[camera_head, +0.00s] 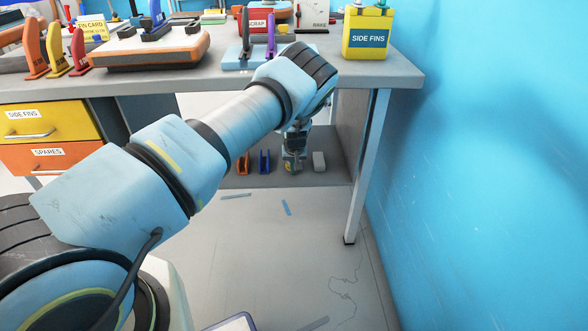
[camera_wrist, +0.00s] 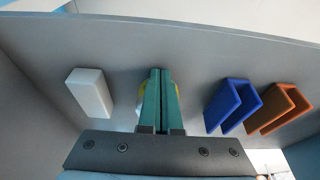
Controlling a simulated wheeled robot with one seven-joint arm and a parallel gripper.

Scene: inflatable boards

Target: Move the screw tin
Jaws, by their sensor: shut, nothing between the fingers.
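My gripper (camera_wrist: 160,100) is shut and empty, its two green fingers side by side in the wrist view. It reaches down to the low shelf under the bench, and in the head view it shows small (camera_head: 292,158). A round thing with a yellow and white edge (camera_wrist: 141,87) lies behind the fingers, mostly hidden by them; it may be the screw tin. I cannot tell whether the fingers touch it. No label on it is readable.
The low shelf (camera_wrist: 200,62) also holds a white block (camera_wrist: 90,92), a blue bracket (camera_wrist: 235,103) and an orange bracket (camera_wrist: 282,108). The workbench top (camera_head: 395,75) is above, with a bench leg (camera_head: 367,165) at right. A yellow side fins bin (camera_head: 368,38) stands on top.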

